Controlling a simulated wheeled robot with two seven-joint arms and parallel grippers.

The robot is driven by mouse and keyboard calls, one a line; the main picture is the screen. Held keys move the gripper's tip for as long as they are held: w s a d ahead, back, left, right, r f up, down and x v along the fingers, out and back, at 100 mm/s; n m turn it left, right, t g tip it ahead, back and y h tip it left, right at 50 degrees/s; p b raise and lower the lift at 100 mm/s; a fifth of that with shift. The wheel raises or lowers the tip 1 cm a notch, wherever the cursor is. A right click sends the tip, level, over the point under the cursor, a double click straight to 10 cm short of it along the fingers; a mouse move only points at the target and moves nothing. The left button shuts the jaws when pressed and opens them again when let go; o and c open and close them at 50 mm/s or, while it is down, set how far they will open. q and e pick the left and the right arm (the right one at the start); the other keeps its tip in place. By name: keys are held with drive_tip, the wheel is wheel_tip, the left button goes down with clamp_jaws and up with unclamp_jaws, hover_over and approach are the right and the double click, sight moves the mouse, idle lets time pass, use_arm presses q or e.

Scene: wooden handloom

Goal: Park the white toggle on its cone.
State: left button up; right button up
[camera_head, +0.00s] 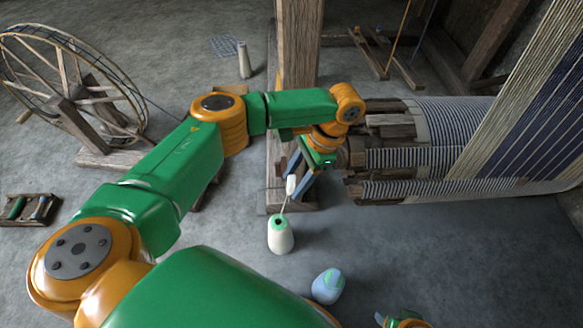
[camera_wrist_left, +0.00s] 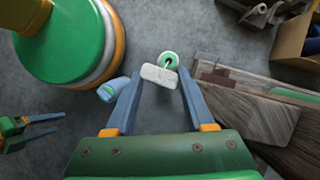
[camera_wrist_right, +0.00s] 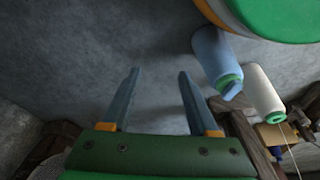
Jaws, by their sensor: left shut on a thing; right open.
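My left gripper (camera_head: 296,184) is shut on the white toggle (camera_head: 290,187), a small pale bar that also shows between the fingertips in the left wrist view (camera_wrist_left: 158,76). A thin cord runs from the toggle down to the white cone (camera_head: 281,239), which stands upright on the floor and has a green top with a dark hole. The toggle is above the cone, apart from it. In the right wrist view the white cone (camera_wrist_right: 263,92) is at the right. My right gripper (camera_wrist_right: 160,73) is open and empty; only part shows at the head view's bottom edge.
A blue cone (camera_head: 327,288) with a small blue piece at its top stands right of and nearer than the white cone. The loom's post (camera_head: 299,45) and warp beam (camera_head: 425,145) are close to my left gripper. Grey floor is clear left of the white cone.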

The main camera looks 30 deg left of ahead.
use_arm(q)
wheel_tip(320, 180, down, 11)
drive_tip(key=m+t+y, duration=0.1)
drive_tip(key=m+t, duration=0.1)
drive_tip(key=m, duration=0.5)
drive_tip(key=shift+s+a, duration=0.2)
drive_tip(key=shift+a, duration=0.05)
drive_tip(key=a+f+m+t, duration=0.1)
drive_tip(key=f+m, duration=0.1)
drive_tip(key=s+a+f+m+t, duration=0.1)
drive_tip(key=f+m, duration=0.1)
drive_tip(key=m, duration=0.1)
drive_tip(key=s+a+f+m+t, duration=0.1)
drive_tip(key=f+m, duration=0.1)
drive_tip(key=f, duration=0.1)
drive_tip(key=shift+m+t+b, duration=0.3)
drive_tip(key=shift+m+t, duration=0.1)
drive_tip(key=shift+s+f+b, duration=0.15)
drive_tip(key=shift+f+b, duration=2.1)
drive_tip(key=shift+f, duration=0.05)
use_arm(e)
drive_tip(key=w+a+r+t+y, duration=0.2)
drive_tip(key=w+r+t, duration=0.8)
drive_tip(key=r, duration=0.6)
drive_tip(key=shift+w+a+n, duration=0.3)
drive_tip(key=shift+w+a, duration=0.3)
drive_tip(key=shift+w, duration=0.6)
